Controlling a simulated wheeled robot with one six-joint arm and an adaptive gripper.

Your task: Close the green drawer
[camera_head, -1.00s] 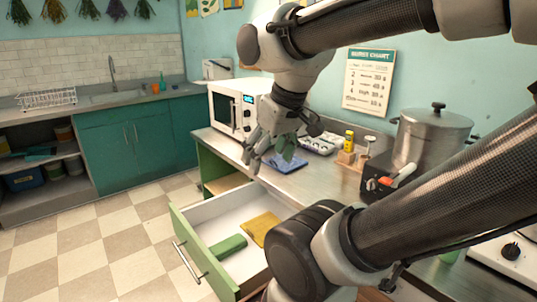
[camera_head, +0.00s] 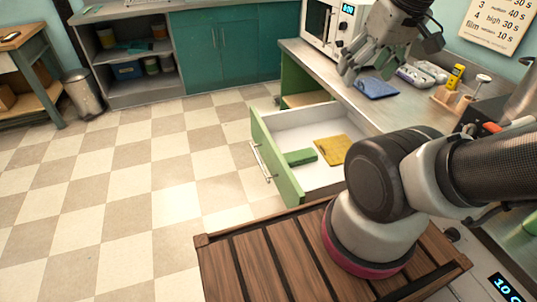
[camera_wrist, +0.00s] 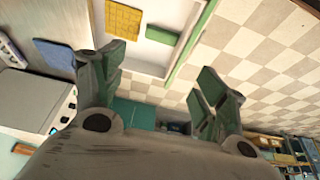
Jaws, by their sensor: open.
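The green drawer (camera_head: 276,160) is pulled out from under the counter, with its white inside showing. A metal bar handle (camera_head: 262,160) is on its green front. Inside lie a green block (camera_head: 301,157) and a yellow cloth-like piece (camera_head: 334,150). My gripper (camera_head: 365,75) is open and empty, above the counter near the microwave, up and behind the drawer in the head view. In the wrist view my gripper's fingers (camera_wrist: 160,90) are spread apart, and the drawer (camera_wrist: 188,45) shows beyond them at the top. The gripper touches neither the drawer nor its handle.
My slatted wooden deck is in front. The tiled floor (camera_head: 140,190) left of the drawer is clear.

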